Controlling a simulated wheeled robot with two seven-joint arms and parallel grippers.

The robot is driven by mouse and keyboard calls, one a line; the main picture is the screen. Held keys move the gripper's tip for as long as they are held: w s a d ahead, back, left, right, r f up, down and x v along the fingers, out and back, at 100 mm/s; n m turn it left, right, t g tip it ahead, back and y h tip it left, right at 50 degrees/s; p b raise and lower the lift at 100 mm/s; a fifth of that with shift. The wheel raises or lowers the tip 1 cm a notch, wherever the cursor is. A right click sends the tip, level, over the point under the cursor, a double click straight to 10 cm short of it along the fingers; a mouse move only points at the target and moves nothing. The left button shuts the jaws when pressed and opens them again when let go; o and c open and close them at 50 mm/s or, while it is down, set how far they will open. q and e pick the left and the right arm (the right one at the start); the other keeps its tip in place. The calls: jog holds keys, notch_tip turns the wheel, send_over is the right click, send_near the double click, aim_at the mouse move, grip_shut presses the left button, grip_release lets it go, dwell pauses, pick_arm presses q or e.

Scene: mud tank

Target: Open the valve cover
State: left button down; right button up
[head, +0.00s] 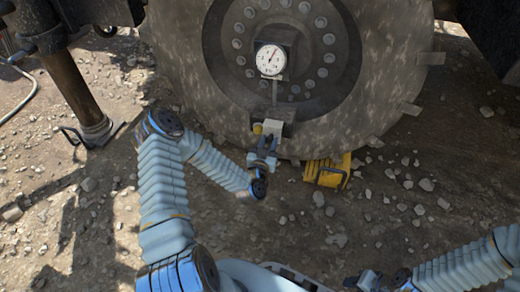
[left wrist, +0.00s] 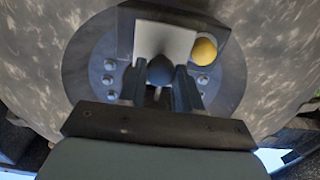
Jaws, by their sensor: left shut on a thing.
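A light grey-white plate (head: 273,127), which looks like the valve cover, sits on a dark box (head: 283,113) low in front of the big wheel. It also shows in the left wrist view (left wrist: 165,42), with a yellow ball (left wrist: 204,51) at its right. My left gripper (head: 266,145) is at the plate. In the left wrist view its fingers (left wrist: 160,78) are closed around a dark rounded knob (left wrist: 160,68) in front of the plate. The knob's base is hidden. My right gripper (head: 366,281) is low at the bottom of the head view, away from the wheel; its jaw opening is unclear.
A round white gauge (head: 270,59) stands above the box, in front of the wheel hub. A yellow wheel chock (head: 328,171) lies on the ground right of my left gripper. A metal support leg (head: 75,92) stands at the left. The ground is stony.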

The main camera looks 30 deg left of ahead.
pick_arm(q)
jog(key=shift+w+d, duration=0.15)
jog(key=shift+d, duration=0.6)
jog(key=shift+w+d, duration=0.15)
jog(key=shift+d, duration=0.55)
jog(key=c, duration=0.8)
grip_release()
jog(key=v, duration=1.4)
jog(key=shift+w, duration=0.15)
